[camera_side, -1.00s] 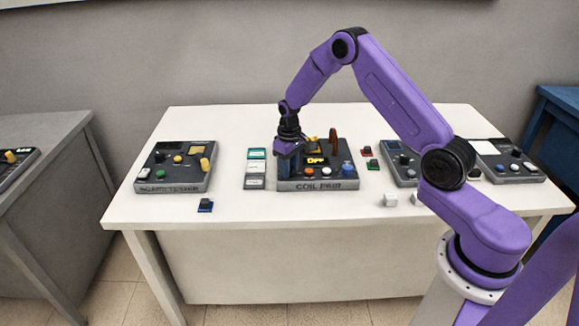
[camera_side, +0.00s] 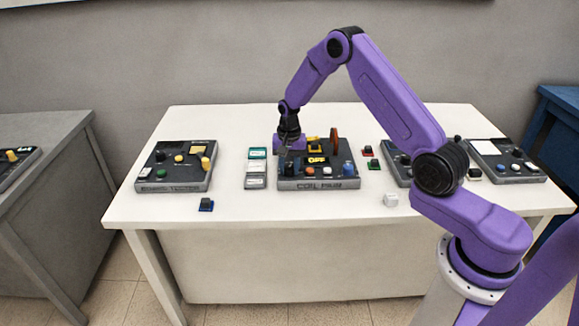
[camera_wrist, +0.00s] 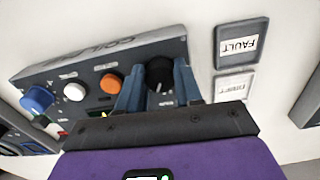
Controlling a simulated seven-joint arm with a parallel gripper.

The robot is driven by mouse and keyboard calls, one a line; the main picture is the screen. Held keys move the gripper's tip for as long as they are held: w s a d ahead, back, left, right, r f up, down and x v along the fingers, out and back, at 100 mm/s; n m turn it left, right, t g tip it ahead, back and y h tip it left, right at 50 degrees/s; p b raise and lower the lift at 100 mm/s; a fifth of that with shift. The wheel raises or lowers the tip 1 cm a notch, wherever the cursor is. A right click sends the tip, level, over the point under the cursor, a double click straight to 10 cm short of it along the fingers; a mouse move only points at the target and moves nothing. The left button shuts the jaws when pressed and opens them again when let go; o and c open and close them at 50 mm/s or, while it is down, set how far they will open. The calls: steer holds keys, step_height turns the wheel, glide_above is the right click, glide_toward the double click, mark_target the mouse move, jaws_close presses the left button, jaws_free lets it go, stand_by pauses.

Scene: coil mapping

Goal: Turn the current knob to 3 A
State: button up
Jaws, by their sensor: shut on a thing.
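The coil pair unit (camera_side: 312,184) is a dark box at the middle of the table, with an orange "OFF" display (camera_side: 317,161). In the wrist view, a black round knob (camera_wrist: 159,71) stands on its panel, next to an orange button (camera_wrist: 111,83). My gripper (camera_wrist: 158,80) has a blue-grey finger on each side of this knob and is shut on it. I cannot read the knob's label or setting.
A white button (camera_wrist: 75,92) and a blue knob (camera_wrist: 37,100) share the panel. Tags, including a "FAULT" tag (camera_wrist: 237,46), lie beside the unit. A copper-coloured disc (camera_side: 334,139) stands up on the unit.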

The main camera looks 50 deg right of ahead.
mark_target(289, 168)
steer(key=shift+m, duration=1.1)
steer(key=o, duration=1)
steer(key=shift+o, duration=0.2)
step_height(289, 168, up, 18)
steer(key=shift+f, duration=0.25)
